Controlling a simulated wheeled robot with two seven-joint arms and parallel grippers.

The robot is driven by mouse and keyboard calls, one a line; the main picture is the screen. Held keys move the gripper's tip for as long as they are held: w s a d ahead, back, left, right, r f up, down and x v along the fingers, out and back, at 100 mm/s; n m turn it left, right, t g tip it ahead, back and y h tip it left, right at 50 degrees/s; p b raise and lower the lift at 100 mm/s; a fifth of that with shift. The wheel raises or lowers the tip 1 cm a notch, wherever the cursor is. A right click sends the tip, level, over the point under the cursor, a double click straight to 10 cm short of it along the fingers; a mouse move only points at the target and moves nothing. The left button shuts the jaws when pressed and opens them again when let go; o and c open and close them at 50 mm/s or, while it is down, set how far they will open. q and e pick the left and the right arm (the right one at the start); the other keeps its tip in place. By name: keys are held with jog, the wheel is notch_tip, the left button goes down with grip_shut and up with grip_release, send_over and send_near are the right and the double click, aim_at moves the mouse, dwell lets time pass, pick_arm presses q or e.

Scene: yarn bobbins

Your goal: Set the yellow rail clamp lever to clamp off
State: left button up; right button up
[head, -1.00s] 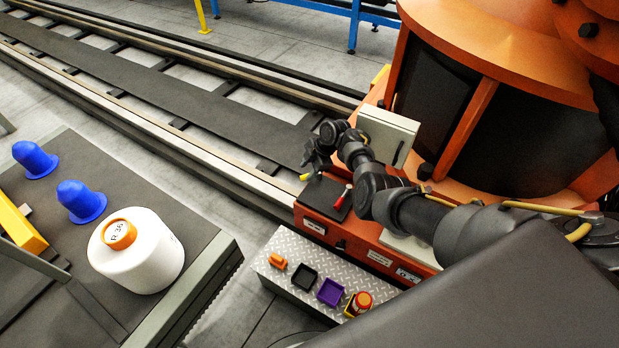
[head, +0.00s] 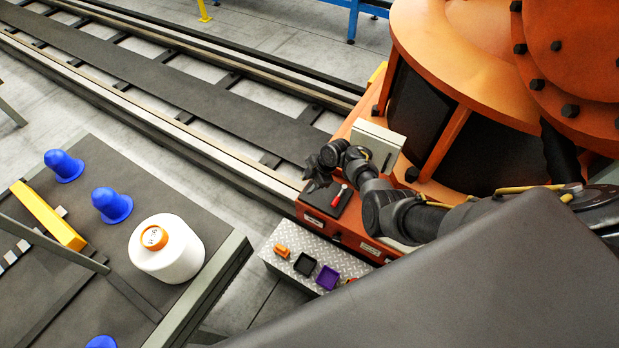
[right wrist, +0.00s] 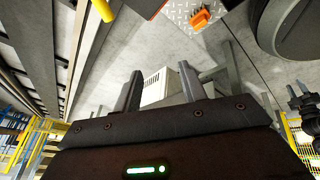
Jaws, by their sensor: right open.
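My right gripper (head: 314,180) is open and empty beside the left end of the orange machine base (head: 351,228), above the edge next to the rail. In the right wrist view its two fingers (right wrist: 158,84) stand apart with nothing between them. A yellow rod end (right wrist: 103,10), which looks like the rail clamp lever's grip, shows at the top of that view, left of and apart from the fingers. In the head view the lever is hidden behind the gripper, so its setting cannot be told. My left gripper is not in view.
A red-handled switch (head: 339,196) sits on the base's black panel near the gripper. A grey box (head: 375,146) stands behind it. A metal step (head: 281,270) holds small trays. A white bobbin (head: 166,252) stands on the table at left.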

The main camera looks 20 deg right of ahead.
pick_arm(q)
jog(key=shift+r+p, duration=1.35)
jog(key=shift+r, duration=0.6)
pick_arm(e)
jog(key=shift+s+a+r, duration=0.2)
jog(key=shift+s, duration=0.3)
jog(key=shift+s+a+r, duration=0.2)
jog(key=shift+s+r, duration=0.05)
jog(key=shift+s, duration=0.2)
jog(key=shift+s+a+r, duration=0.2)
jog(key=shift+s, duration=0.3)
